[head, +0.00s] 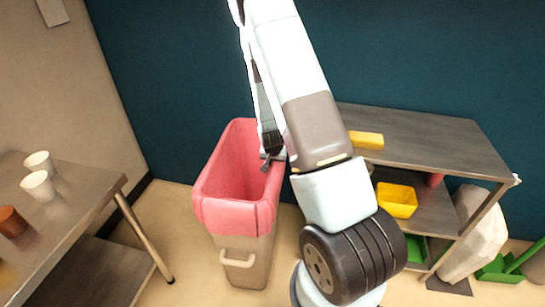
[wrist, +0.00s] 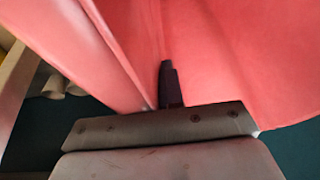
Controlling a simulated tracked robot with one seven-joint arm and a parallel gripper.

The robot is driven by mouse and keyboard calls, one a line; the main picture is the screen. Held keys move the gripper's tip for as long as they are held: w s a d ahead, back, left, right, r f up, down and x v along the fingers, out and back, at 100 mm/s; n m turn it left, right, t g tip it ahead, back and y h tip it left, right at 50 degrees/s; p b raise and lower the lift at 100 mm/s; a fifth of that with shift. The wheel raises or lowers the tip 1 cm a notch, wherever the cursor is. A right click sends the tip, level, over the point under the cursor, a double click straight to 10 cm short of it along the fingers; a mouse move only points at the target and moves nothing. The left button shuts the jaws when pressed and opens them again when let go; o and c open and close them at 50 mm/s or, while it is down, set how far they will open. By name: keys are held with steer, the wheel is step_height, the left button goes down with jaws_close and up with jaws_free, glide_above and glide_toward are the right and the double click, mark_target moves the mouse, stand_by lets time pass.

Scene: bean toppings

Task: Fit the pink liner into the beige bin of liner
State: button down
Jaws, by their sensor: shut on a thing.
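The pink liner (head: 238,180) lines the inside of the beige bin (head: 241,262), and its top edge is folded over the bin's rim on the sides I can see. The bin stands upright on the floor, with a handle on its front. My gripper (head: 270,158) is at the liner's right edge, near the back, and is shut on the liner there. In the wrist view one dark finger (wrist: 170,84) shows against the pink sheet (wrist: 225,60); the other finger is hidden. My arm covers part of the liner's back right edge.
A table (head: 85,205) with white cups (head: 38,184) and a brown cup (head: 12,222) stands at the left. A shelf unit (head: 440,150) with a yellow box (head: 396,200) stands at the right. A dark wall is behind the bin.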

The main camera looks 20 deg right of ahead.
steer(key=shift+f, duration=2.9)
steer(key=c, duration=1.2)
jaws_free()
steer(key=shift+r, duration=0.1)
steer(key=v, duration=1.3)
steer(key=shift+s+a+r, duration=0.1)
steer(key=shift+r, duration=0.15)
